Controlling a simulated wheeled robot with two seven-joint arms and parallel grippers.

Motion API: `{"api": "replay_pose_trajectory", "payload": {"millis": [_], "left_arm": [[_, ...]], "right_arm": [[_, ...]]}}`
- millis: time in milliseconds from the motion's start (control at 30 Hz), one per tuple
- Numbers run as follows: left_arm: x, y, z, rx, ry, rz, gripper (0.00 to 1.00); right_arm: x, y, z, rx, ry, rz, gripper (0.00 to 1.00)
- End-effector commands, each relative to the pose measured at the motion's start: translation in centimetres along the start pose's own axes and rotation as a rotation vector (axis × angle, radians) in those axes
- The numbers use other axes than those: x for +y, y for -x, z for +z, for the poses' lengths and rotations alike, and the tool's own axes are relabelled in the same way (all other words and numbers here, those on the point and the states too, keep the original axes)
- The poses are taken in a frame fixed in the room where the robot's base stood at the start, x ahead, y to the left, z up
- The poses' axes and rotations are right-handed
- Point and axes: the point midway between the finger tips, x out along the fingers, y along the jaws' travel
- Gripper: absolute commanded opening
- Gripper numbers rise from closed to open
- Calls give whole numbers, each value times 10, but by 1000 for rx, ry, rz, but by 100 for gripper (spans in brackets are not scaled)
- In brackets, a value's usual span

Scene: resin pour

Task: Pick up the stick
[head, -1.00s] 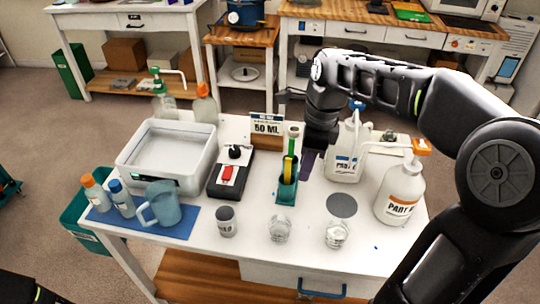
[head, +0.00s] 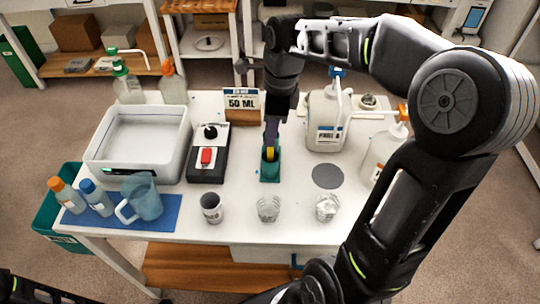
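A small teal holder (head: 270,172) stands upright near the middle of the white table. A yellow piece (head: 270,154) shows in its top; I take it to be part of the stick, but most of what stands in the holder is hidden behind my gripper. My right gripper (head: 271,140) points down right over the holder, its fingers at or around what stands there. The fingers overlap in this view, so I cannot tell whether they are open or shut on anything. Only a dark part of my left arm shows at the bottom left; its gripper is out of view.
A black device with a red switch (head: 207,158) and a grey tub (head: 140,150) stand left of the holder. A white jug (head: 325,122) and a pump bottle (head: 380,153) stand right. Several cups, including a grey one (head: 211,208), line the front. A 50 ML sign (head: 241,104) is behind.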

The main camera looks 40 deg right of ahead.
Motion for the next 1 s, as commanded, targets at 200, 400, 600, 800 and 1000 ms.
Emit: {"api": "replay_pose_trajectory", "payload": {"millis": [200,400,600,800,1000], "left_arm": [[0,0,0,0,0,0,36],[2,5,0,0,0,0,36],[3,8,0,0,0,0,36],[3,8,0,0,0,0,36],[3,8,0,0,0,0,36]], "right_arm": [[0,0,0,0,0,0,32],[3,-20,-1,1,-1,3,32],[3,-47,-1,1,0,2,32],[3,-52,-1,0,0,0,32],[3,-52,-1,0,0,0,32]]}}
